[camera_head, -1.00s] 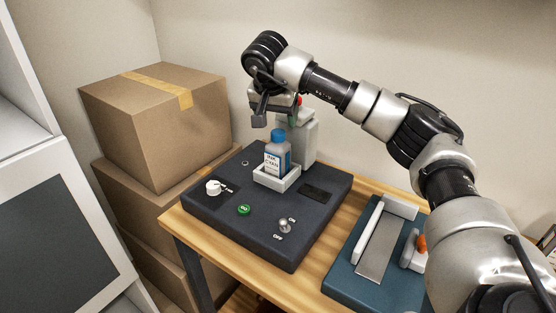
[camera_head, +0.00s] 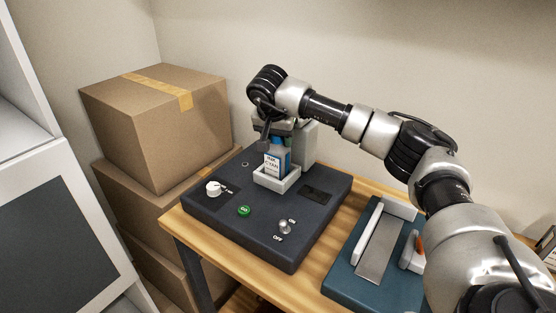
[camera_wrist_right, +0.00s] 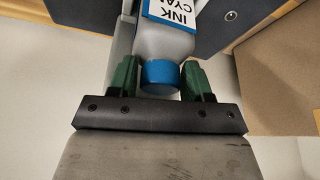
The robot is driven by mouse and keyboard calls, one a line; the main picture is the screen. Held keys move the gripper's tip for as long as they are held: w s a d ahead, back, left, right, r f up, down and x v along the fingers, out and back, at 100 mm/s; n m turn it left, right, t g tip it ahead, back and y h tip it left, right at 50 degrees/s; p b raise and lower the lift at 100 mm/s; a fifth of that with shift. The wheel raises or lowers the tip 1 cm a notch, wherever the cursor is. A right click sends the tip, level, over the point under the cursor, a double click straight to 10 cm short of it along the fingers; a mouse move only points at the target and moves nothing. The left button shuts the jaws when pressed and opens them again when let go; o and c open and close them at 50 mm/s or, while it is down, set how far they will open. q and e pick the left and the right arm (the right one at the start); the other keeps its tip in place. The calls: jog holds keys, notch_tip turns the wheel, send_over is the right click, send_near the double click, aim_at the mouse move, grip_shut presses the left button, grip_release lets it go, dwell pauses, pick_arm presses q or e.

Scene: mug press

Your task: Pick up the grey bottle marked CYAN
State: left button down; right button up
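The grey bottle (camera_head: 277,163) with a white label reading INK CYAN and a blue cap stands upright in a small white tray (camera_head: 268,184) on the dark press. My right gripper (camera_head: 276,136) is lowered over the bottle's top from above and hides much of the cap. In the right wrist view, the blue cap (camera_wrist_right: 160,76) sits between the green fingers of my right gripper (camera_wrist_right: 160,82). The fingers are apart, one on each side, with narrow gaps at the cap. My left gripper is not in view.
The dark press base (camera_head: 235,222) carries a white knob (camera_head: 213,188), a green button (camera_head: 244,211) and an ON/OFF switch (camera_head: 285,227). Its grey column (camera_head: 305,144) stands close behind the bottle. A teal device (camera_head: 345,281) is at right. Cardboard boxes (camera_head: 160,130) stand at left.

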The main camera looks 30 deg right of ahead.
jog(key=shift+r, duration=0.1)
grip_shut()
